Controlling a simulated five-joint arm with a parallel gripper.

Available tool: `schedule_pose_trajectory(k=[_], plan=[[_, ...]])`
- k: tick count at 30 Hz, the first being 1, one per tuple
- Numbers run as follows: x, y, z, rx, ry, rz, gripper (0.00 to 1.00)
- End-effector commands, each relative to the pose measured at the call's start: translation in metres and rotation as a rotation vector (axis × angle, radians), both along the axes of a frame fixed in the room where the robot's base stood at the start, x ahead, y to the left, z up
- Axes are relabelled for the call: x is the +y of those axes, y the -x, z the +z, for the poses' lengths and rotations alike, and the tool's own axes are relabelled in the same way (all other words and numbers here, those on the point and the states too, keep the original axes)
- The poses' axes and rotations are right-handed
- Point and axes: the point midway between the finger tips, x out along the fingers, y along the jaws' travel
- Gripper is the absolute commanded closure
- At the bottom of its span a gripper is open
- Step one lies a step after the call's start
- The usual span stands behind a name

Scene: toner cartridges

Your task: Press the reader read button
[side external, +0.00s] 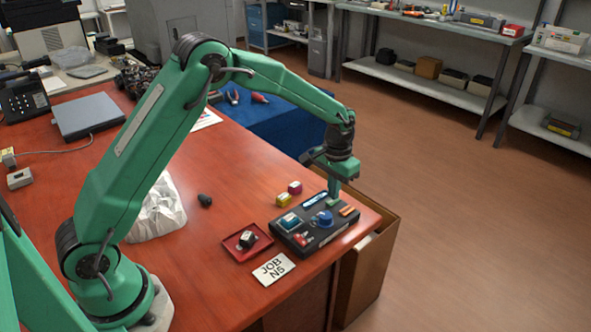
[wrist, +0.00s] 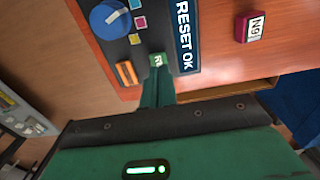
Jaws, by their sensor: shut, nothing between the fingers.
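The reader (side external: 300,243) is a dark box near the table's front right corner, with a blue knob (side external: 323,218), an orange bar (side external: 347,210) and a display. In the wrist view the display (wrist: 186,40) reads "RESET OK". A small green labelled button (wrist: 157,60) sits between the display and the orange bar (wrist: 126,73); its label is only partly legible. My gripper (side external: 333,202) is shut and empty, pointing down at the reader's far edge. In the wrist view its fingertips (wrist: 157,84) are right at the green button; whether they touch it I cannot tell.
A magenta block (side external: 295,187) and a yellow block (side external: 283,201) lie behind the reader. A red tray (side external: 233,252) holds a dark part with a white face. A "JOB N5" card (side external: 273,268) lies in front. An open carton (side external: 377,262) stands beside the table's right edge.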

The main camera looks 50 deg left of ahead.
Motion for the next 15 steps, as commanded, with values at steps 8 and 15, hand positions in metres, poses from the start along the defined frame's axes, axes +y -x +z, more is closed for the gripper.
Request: schedule_pose_trajectory(k=[8, 15], plan=[[0.0001, 0.0002, -0.0094, 0.0, 0.0, 0.0, 1.0], [0.0001, 0.0002, -0.0092, 0.001, 0.0, 0.0, 1.0]])
